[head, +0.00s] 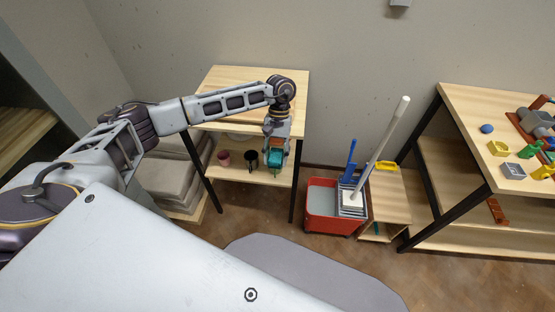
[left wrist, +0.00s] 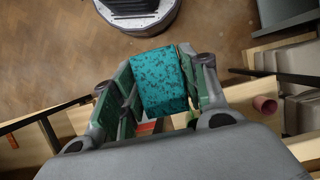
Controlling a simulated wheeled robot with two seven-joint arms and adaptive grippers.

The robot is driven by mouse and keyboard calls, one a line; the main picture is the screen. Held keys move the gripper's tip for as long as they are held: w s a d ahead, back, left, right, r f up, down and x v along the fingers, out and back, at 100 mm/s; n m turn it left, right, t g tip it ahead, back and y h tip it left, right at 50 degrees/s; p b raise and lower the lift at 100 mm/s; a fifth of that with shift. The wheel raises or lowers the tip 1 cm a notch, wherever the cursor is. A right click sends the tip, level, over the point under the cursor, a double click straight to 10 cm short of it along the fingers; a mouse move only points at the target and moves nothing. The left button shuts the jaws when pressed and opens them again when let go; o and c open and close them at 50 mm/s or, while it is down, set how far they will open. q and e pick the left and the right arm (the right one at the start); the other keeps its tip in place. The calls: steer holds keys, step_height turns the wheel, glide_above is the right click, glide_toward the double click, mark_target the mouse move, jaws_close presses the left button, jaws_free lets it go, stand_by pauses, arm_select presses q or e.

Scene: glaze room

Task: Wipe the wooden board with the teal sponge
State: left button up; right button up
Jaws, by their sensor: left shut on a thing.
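My left gripper (head: 275,152) points down in front of the small wooden table and is shut on the teal sponge (head: 274,160). In the left wrist view the sponge (left wrist: 160,82), teal with dark specks, sits between the two fingers. The wooden board (head: 247,117) seems to lie on the tabletop, mostly hidden behind my left forearm; its edges are hard to tell from the table's similar wood. The sponge is apart from it, lower than the tabletop. My right gripper is not in view.
The small table (head: 290,82) has a lower shelf with a dark red cup (head: 223,158) and a dark green mug (head: 250,159). A red mop bucket (head: 320,222) stands to the right on the floor. A workbench (head: 460,105) with several small objects stands at far right.

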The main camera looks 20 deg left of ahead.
arm_select(q)
steer(key=w+a+r+n+t+h, duration=0.1)
steer(key=a+r+n+t+h, duration=0.15)
steer(key=a+r+n, duration=0.55)
steer(key=w+a+r+n+t+h, duration=0.1)
steer(key=a+r+n+t, duration=0.3)
steer(key=r+n, duration=0.7)
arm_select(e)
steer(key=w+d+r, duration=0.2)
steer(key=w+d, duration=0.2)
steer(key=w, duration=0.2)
arm_select(q)
step_height(320, 180, down, 8)
steer(key=b, duration=0.8)
steer(key=shift+w+a+m+g+b, duration=0.2)
steer(key=shift+a+m+g+b, duration=0.1)
steer(key=shift+m+g+b, duration=0.1)
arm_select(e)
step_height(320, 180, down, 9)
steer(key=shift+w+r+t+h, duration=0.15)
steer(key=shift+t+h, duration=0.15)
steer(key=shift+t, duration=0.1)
arm_select(q)
steer(key=shift+f+b, duration=0.45)
steer(key=shift+f, duration=0.1)
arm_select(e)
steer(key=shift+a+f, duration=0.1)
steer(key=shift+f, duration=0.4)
